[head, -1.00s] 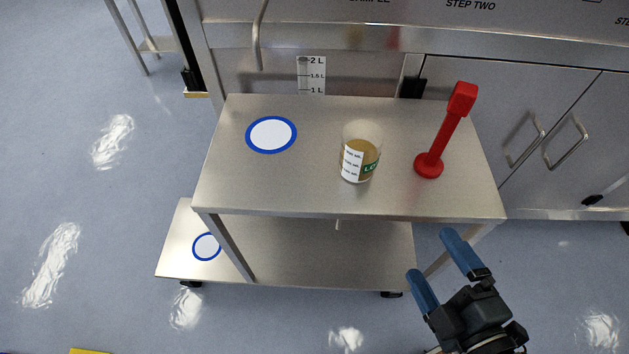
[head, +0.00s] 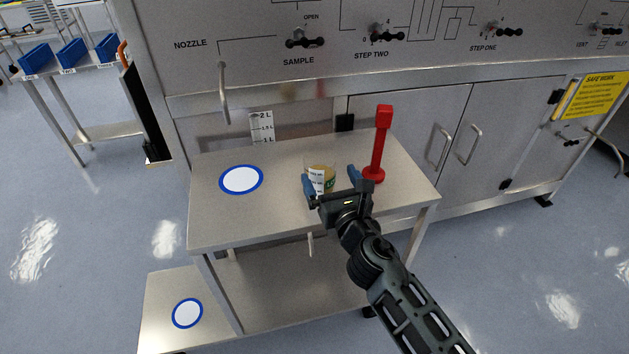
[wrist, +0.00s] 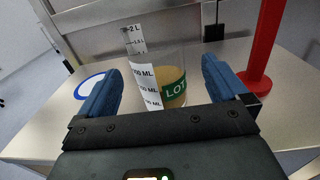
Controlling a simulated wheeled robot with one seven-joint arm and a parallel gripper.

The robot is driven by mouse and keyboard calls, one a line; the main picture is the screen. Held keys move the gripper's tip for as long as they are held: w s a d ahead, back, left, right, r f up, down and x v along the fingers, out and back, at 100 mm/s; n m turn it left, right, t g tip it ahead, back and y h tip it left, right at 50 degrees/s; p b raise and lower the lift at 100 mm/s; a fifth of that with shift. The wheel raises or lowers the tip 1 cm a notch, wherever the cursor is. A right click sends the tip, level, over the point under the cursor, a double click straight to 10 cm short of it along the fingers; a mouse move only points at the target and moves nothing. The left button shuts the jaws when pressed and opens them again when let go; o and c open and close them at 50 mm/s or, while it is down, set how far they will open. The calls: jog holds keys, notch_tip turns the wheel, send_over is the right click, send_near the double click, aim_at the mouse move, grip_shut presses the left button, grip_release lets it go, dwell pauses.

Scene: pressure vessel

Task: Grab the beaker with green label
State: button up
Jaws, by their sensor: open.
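The beaker with the green label (head: 318,173) stands upright on the upper shelf of the steel cart (head: 222,222). It holds a yellow-brown liquid and has a white scale strip. In the head view my gripper (head: 332,183) covers its lower part. In the wrist view the beaker (wrist: 160,80) shows between the two blue fingers, a little ahead, with its green label towards the right finger. My gripper (wrist: 162,90) is open, and I see no finger touching the glass.
A red stand (head: 380,145) rises close to the right of my gripper. A blue-ringed white disc (head: 241,179) lies to the left on the shelf, another (head: 187,313) on the lower shelf. A nozzle pipe (head: 224,95) hangs behind the cart from the steel panel.

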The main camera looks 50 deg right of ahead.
aim_at(327, 172)
jog(key=shift+p+x, duration=0.3)
jog(key=shift+x, duration=1.3)
jog(key=x, duration=0.4)
jog(key=shift+w+r, duration=0.15)
jog(key=shift+w, duration=0.35)
jog(key=c, duration=1.2)
jog(key=shift+c, duration=0.2)
